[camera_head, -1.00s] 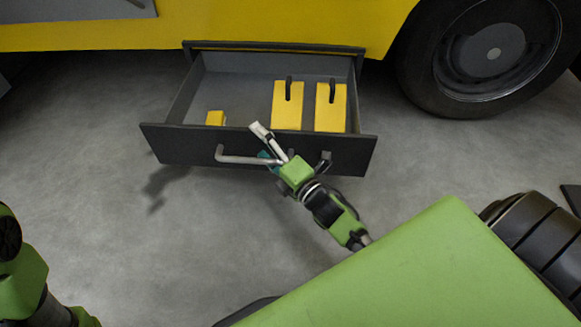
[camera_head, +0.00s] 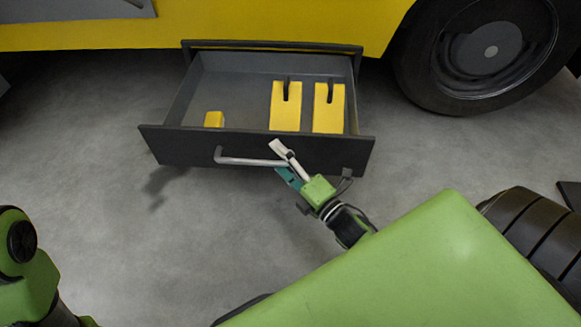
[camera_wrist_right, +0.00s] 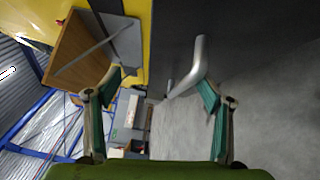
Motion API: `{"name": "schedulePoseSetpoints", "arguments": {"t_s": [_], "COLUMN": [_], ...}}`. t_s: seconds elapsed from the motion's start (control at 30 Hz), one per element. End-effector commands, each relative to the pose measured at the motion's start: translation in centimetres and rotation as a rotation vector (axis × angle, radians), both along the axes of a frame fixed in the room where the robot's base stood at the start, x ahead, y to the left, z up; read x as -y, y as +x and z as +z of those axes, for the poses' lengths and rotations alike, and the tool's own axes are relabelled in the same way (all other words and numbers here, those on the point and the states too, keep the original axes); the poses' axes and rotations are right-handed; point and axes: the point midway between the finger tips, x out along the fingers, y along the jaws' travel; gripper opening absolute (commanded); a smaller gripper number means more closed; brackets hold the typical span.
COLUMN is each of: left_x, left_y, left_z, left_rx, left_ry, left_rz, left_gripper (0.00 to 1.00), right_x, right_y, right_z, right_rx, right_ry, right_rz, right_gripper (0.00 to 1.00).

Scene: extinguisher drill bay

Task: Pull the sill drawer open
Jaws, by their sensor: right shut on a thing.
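The sill drawer (camera_head: 165,146) is dark grey and stands pulled out from under the yellow vehicle, its inside showing. Its handle (camera_head: 235,160) is a grey bar across the front; it also shows in the right wrist view (camera_wrist_right: 197,62). My right gripper (camera_head: 287,163) is at the right part of the handle, one finger above the bar and one below. It is shut on the handle, though its fingers (camera_wrist_right: 162,84) look well apart in the wrist view. My left arm shows at the lower left; its gripper is out of view.
A black wheel (camera_head: 425,75) stands to the right. Grey floor (camera_head: 190,240) in front of the drawer is clear.

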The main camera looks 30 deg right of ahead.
Motion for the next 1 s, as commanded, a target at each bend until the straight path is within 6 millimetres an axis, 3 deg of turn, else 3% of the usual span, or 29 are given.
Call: {"name": "schedulePoseSetpoints", "arguments": {"t_s": [0.03,0.3,0.33,0.4,0.63,1.0], "left_x": [0.0,-0.1,-0.1,-0.1,-0.1,-0.1], "left_y": [0.0,0.1,0.2,0.4,0.4,0.4], "left_z": [0.2,0.2,0.1,0.0,-0.1,0.1], "left_rx": [0.001,-0.005,-0.009,-0.015,-0.016,-0.016], "left_ry": [-0.001,-0.003,-0.003,-0.003,-0.004,-0.004], "left_rz": [0.0,-0.001,-0.002,-0.001,-0.002,-0.002], "left_gripper": [0.4,0.4,0.4,0.4,0.4,0.4], "right_x": [-0.2,0.2,0.2,0.3,0.5,0.5], "right_y": [-0.1,-1.9,-2.1,-2.6,-4.0,-4.2], "right_z": [2.0,1.7,1.7,1.6,1.0,0.8], "right_rx": [0.043,0.043,0.044,0.043,0.036,0.031], "right_ry": [0.002,0.002,0.003,0.003,0.003,0.004], "right_rz": [0.011,0.011,0.01,0.01,0.011,0.011], "right_gripper": [0.56,0.53,0.49,0.29,0.29,0.29]}}
